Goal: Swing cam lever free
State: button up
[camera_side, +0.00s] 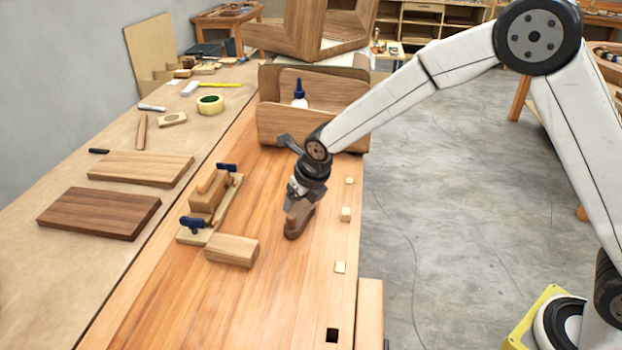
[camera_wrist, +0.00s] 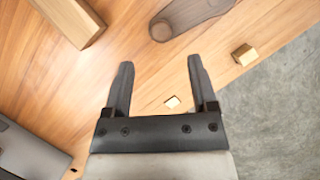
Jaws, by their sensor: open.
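A dark brown wooden piece with a rounded end, which looks like the cam lever (camera_side: 293,230), lies on the bench below my gripper (camera_side: 297,192). In the wrist view the lever (camera_wrist: 190,16) crosses the top edge, with a round pivot mark near its rounded end; its far end is out of frame. My gripper (camera_wrist: 160,62) is open, with nothing between its fingers. The fingertips point toward the lever and appear short of it in the wrist view. In the side view my gripper hides part of the lever.
A clamped form with blue clamps (camera_side: 194,223) and a loose wooden block (camera_side: 232,250) are left of the lever. Small pale pegs (camera_side: 345,215) line the bench's right side. A wooden holder (camera_side: 310,125) with a glue bottle (camera_side: 300,95) stands behind.

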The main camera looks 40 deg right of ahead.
jog(key=c, duration=0.9)
jog(key=shift+m, duration=0.4)
grip_shut()
jog(key=m, duration=0.3)
jog(key=w+m, duration=0.1)
jog(key=m, duration=0.3)
jog(key=w+r+m, duration=0.1)
jog(key=m, duration=0.2)
jog(key=shift+w+a+r+m+g+y, duration=0.1)
jog(key=shift+a+m+g+y, duration=0.1)
jog(key=shift+m+g+y, duration=0.15)
jog(key=m, duration=0.4)
jog(key=shift+w+a+r+m, duration=0.2)
jog(key=shift+w+r+m, duration=0.1)
jog(key=shift+w+m, duration=0.1)
jog(key=m, duration=0.4)
jog(key=shift+w+a+r, duration=0.15)
jog(key=shift+w+r, duration=0.15)
jog(key=shift+w, duration=0.1)
jog(key=m, duration=0.3)
jog(key=w+r+m+y, duration=0.1)
jog(key=m, duration=0.2)
jog(key=a+m, duration=0.1)
jog(key=m, duration=0.2)
jog(key=shift+w+r+m+g, duration=0.2)
jog(key=shift+m+g, duration=0.05)
jog(key=shift+g, duration=0.1)
